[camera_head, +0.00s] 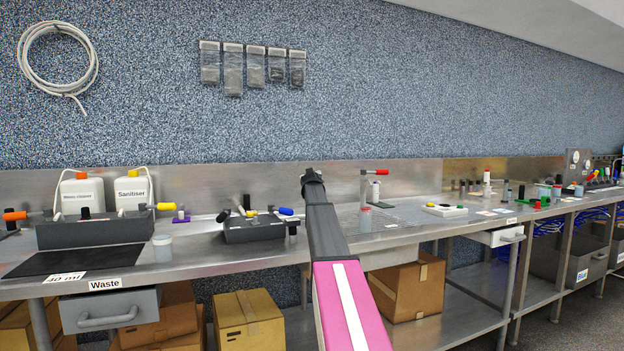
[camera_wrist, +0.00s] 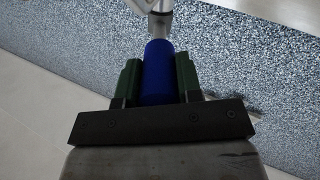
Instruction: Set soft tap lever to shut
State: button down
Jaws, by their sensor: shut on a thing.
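My gripper (camera_wrist: 158,72) shows in the wrist view with its two green fingers closed on the sides of a blue cylindrical lever handle (camera_wrist: 157,50). The handle's far end joins a pale metal fitting (camera_wrist: 158,20) at the top of that view. In the head view my arm reaches up over the bench, and my gripper and the held handle are hidden behind its end. No label naming the tap is visible, so I cannot tell the lever's marked positions.
A red-handled tap (camera_head: 374,173) stands just right of my arm on the steel bench (camera_head: 215,262). Left of the arm sits a dark block (camera_head: 254,231) with a separate blue handle (camera_head: 286,211).

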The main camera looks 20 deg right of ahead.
jog(key=shift+a, duration=0.2)
jog(key=w+a+m+g+h, duration=0.5)
jog(key=w+m+g+h, duration=0.1)
jog(key=m+g+h, duration=0.3)
jog(key=shift+a+m+g+h, duration=0.3)
jog(key=shift+a+g+h, duration=0.1)
jog(key=shift+g+h, duration=0.3)
jog(key=shift+w, duration=0.1)
dwell(0.4)
jog(key=c, duration=0.8)
grip_release()
jog(key=v, duration=1)
jog(key=shift+a, duration=0.4)
